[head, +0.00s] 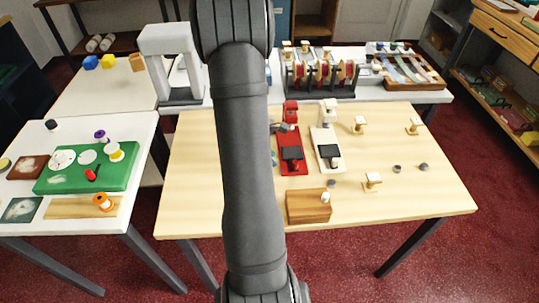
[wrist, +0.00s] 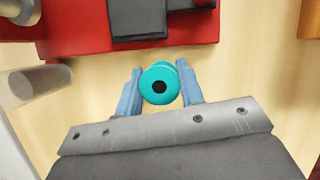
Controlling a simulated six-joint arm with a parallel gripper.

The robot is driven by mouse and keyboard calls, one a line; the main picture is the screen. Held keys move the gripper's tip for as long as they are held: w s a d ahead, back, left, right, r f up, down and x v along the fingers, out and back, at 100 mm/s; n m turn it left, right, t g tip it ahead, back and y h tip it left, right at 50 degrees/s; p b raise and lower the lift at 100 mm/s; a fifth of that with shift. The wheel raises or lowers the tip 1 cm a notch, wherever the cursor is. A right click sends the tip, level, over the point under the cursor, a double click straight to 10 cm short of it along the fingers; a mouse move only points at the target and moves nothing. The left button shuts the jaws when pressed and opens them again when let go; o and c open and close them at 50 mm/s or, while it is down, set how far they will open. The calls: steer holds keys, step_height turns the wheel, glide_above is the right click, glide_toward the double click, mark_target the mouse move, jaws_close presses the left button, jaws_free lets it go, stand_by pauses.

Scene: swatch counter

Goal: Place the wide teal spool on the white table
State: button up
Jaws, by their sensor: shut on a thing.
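The teal spool (wrist: 160,83) is between the two blue fingers of my gripper (wrist: 160,92) in the wrist view, and the gripper is shut on it. Its round end with a dark centre hole faces the camera. Pale wood shows beyond it; I cannot tell its height above this. In the head view my arm hides the spool and the fingers. A white table (head: 85,232) stands at the left in the head view. Another white top (head: 425,96) runs along the back.
The left white table holds a green mat (head: 60,183) with several spools and a wooden strip (head: 70,208). The pale wooden table (head: 420,195) carries a red device (head: 294,160), a white device (head: 328,153), a wooden block (head: 305,206) and small gold stands.

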steer(key=o, duration=1)
steer(key=shift+o, duration=0.2)
steer(key=v, duration=1.1)
steer(key=shift+r, duration=0.25)
steer(key=shift+a+r, duration=0.15)
steer(key=shift+r, duration=0.2)
steer(key=shift+c, duration=1.1)
